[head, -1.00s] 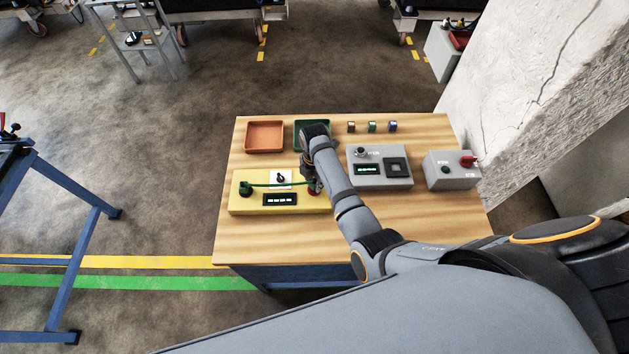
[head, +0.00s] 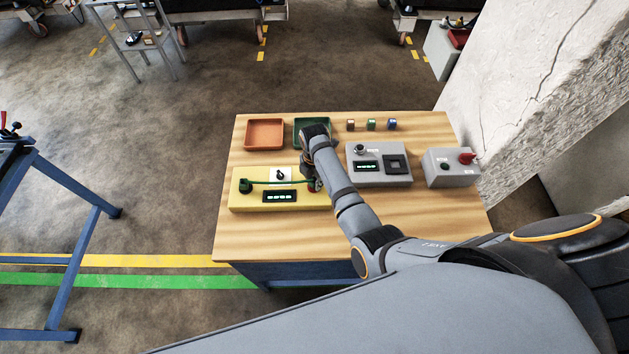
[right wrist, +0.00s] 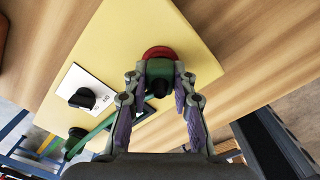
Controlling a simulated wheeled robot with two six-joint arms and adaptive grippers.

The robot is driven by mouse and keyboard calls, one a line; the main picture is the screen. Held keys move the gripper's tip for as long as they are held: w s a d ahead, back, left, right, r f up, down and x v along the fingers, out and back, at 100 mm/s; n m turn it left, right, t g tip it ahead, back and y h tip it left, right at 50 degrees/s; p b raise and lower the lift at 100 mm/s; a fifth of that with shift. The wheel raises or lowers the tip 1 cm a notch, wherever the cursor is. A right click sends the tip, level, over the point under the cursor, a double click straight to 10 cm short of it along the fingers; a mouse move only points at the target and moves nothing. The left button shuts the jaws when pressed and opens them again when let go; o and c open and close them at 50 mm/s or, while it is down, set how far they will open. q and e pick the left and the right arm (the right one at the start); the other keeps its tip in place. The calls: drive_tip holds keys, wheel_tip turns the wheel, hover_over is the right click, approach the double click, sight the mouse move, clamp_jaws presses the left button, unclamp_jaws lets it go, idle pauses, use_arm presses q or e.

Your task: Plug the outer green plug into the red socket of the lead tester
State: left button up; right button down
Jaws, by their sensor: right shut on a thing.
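The lead tester (head: 322,203) is a yellow box at the table's left front, with a lit display, a black knob on a white plate and a red socket (right wrist: 155,52) at its right end. My right gripper (head: 315,183) is over that end, shut on the outer green plug (right wrist: 160,69). In the right wrist view the gripper (right wrist: 160,80) has a finger on either side of the plug. The plug lines up over the red socket; I cannot tell how deep it sits. The green lead (head: 280,182) runs left to another green plug (head: 246,185) at the tester's left end. My left gripper is out of view.
An orange tray (head: 264,134) and a green tray (head: 300,124), partly behind my arm, stand at the back. A grey box with a display (head: 380,178) and another with a red switch (head: 452,180) stand on the right.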

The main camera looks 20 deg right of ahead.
drive_tip(key=c, duration=1.1)
unclamp_jaws()
drive_tip(key=shift+s+f, duration=0.45)
drive_tip(key=shift+f, duration=0.3)
drive_tip(key=shift+o, duration=0.4)
drive_tip(key=shift+w+f, duration=0.15)
drive_tip(key=shift+w, duration=0.2)
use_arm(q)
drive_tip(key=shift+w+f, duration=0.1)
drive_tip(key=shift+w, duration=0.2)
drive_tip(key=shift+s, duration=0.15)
use_arm(e)
drive_tip(key=shift+s+r, duration=0.1)
drive_tip(key=shift+r, duration=0.1)
wheel_tip(320, 180, up, 8)
drive_tip(key=shift+f, duration=0.15)
